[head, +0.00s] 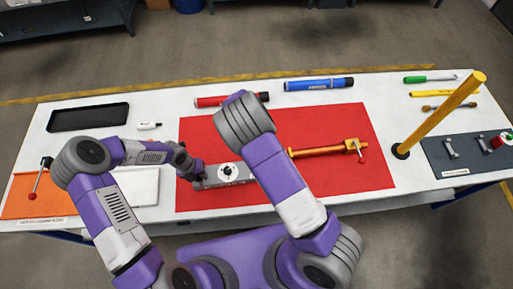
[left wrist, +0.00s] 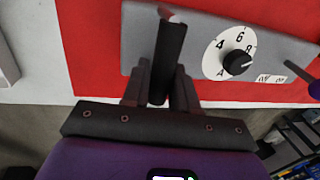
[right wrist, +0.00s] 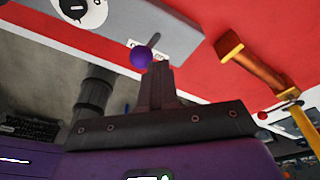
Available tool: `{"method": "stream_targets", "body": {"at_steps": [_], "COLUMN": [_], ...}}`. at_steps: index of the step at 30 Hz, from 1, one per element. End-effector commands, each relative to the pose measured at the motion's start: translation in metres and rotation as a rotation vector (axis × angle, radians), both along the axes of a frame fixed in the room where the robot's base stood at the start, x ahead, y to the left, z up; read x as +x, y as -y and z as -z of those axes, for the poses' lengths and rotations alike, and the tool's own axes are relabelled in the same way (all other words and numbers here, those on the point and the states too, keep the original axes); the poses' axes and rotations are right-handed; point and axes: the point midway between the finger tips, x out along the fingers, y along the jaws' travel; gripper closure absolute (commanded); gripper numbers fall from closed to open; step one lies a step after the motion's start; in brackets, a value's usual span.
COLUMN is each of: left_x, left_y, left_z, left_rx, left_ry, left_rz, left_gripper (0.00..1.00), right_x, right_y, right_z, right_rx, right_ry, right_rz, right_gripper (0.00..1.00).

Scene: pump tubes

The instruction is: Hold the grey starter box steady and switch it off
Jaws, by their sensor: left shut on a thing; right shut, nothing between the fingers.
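The grey starter box (head: 238,173) lies on the red mat (head: 340,118). A white dial (left wrist: 232,52) with a black knob is on its top in the left wrist view. My left gripper (head: 193,172) is shut on a black upright handle (left wrist: 169,55) at the box's left end. In the right wrist view, a lever with a purple ball (right wrist: 141,56) leans out from a white label on the box's right end. My right gripper (right wrist: 158,66) is shut and empty, its tips close beside the ball; I cannot tell whether they touch. My right arm hides it in the head view.
An orange pipe with a valve (head: 325,151) lies to the right on the mat. A yellow post (head: 440,113) stands further right. Red (head: 225,100) and blue (head: 318,84) torches lie behind. A black tray (head: 88,117) is at the back left.

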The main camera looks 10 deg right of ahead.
Motion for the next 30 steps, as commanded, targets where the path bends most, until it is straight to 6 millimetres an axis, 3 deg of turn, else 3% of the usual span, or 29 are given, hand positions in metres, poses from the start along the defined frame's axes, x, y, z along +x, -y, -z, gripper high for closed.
{"method": "stream_targets", "body": {"at_steps": [7,12,21,30], "left_x": [0.001,0.001,0.001,0.0], "left_y": [0.0,0.0,0.0,0.0], "left_z": [0.0,-0.001,0.0,0.0], "left_rx": [0.001,0.001,0.001,0.0], "left_ry": [0.002,0.002,0.001,0.001], "left_rz": [-0.001,0.0,0.0,0.0], "left_gripper": [1.0,1.0,1.0,1.0], "right_x": [0.004,0.018,0.031,0.037], "right_y": [0.008,0.034,0.011,0.003], "right_z": [-0.004,-0.019,-0.083,-0.111], "right_rx": [0.0,0.0,0.002,0.0], "right_ry": [0.001,0.003,0.005,0.001], "right_rz": [0.003,0.004,-0.002,0.0], "right_gripper": [1.0,1.0,1.0,1.0]}}
